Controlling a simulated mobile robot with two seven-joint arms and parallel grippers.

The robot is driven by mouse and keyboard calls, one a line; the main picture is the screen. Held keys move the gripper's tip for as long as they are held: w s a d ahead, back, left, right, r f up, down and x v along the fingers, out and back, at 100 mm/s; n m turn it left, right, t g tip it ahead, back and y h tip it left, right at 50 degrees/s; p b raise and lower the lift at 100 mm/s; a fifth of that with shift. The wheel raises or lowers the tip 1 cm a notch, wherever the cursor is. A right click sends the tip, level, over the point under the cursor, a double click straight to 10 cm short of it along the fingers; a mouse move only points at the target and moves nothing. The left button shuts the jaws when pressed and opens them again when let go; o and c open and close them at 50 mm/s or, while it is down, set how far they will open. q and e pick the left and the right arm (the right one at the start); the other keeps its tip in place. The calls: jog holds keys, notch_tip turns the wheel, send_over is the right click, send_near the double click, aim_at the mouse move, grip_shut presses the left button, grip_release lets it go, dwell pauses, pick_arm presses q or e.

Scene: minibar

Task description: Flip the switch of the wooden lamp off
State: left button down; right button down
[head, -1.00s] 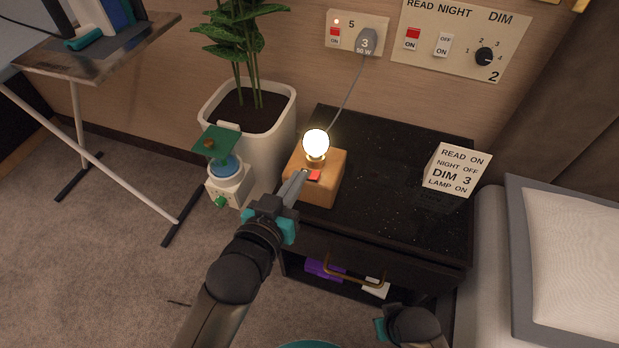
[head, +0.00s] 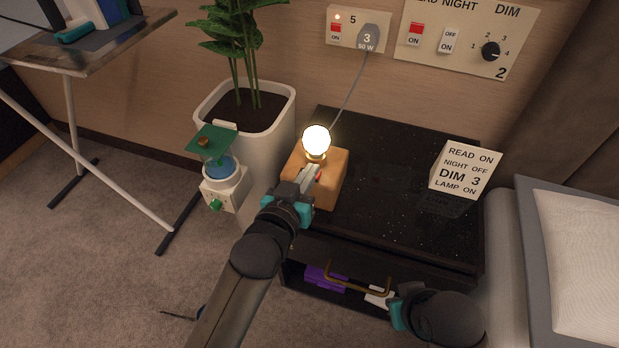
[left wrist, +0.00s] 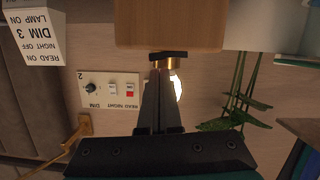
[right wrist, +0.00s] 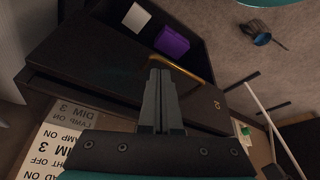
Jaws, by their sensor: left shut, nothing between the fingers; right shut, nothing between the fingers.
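The wooden lamp (head: 331,186) is a block with a lit round bulb (head: 315,140) on the black nightstand. My right gripper (right wrist: 160,72) is shut and empty, near the nightstand's open lower compartment.
A sign block (head: 466,170) reading "LAMP ON" stands on the nightstand (head: 385,195). Wall panels (head: 465,40) are above. A plant pot (head: 250,120) and a green-topped device (head: 222,180) stand left. A brass handle (head: 355,289) fronts the compartment with a purple box (head: 322,277). A bed is right.

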pick_arm(q)
jog(key=shift+f, duration=0.3)
pick_arm(e)
jog(key=shift+r, duration=0.4)
pick_arm(q)
jog(key=shift+d, duration=0.1)
jog(key=shift+f+m+y+p, duration=0.3)
jog(key=shift+f+m+p, duration=0.1)
jog(key=shift+p, duration=0.1)
pick_arm(e)
notch_tip(320, 180, down, 2)
jog(key=shift+s+f, duration=0.1)
jog(key=shift+f, duration=0.15)
pick_arm(q)
jog(key=shift+r, duration=0.1)
